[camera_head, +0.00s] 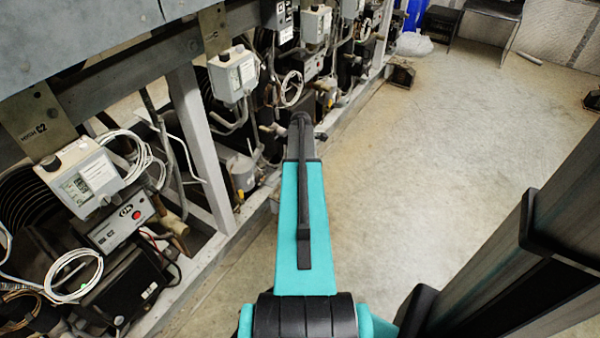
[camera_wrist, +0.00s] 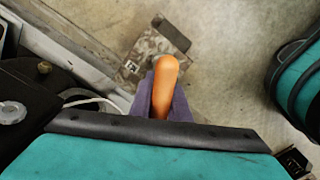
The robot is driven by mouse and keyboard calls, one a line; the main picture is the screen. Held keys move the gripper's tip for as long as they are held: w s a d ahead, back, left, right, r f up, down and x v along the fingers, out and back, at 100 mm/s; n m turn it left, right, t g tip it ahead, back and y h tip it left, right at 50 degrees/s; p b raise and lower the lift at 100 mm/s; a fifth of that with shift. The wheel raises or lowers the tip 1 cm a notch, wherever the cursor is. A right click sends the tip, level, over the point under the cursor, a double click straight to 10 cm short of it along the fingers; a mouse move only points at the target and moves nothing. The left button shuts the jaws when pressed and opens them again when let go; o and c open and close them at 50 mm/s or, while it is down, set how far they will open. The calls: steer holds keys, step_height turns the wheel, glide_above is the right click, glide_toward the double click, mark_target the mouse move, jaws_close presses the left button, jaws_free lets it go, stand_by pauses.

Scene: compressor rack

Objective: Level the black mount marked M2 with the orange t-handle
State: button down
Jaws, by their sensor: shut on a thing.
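The orange t-handle (camera_wrist: 166,76) is in my gripper (camera_wrist: 165,108), between its two dark purple-grey fingers in the wrist view. Its rounded orange end points up in that picture. A dark, worn mount (camera_wrist: 150,45) lies on the floor beside the rack's rail, just beyond the handle. The handle's lower part is hidden. In the head view, my arm hides the gripper and handle.
The compressor rack (camera_head: 190,130) with gauges, cables and pipes runs along the left of the head view. Another floor mount (camera_head: 402,72) stands farther along, and one (camera_head: 592,100) at the right edge. Concrete floor (camera_head: 440,150) lies clear right of the rack.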

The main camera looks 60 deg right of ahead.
steer(key=shift+f, duration=1.05)
stand_by(1.8)
steer(key=c, duration=2.3)
jaws_free()
jaws_close()
steer(key=shift+n+p, duration=0.55)
steer(key=shift+n, duration=0.65)
steer(key=shift+n+p, duration=0.45)
steer(key=shift+n, duration=0.75)
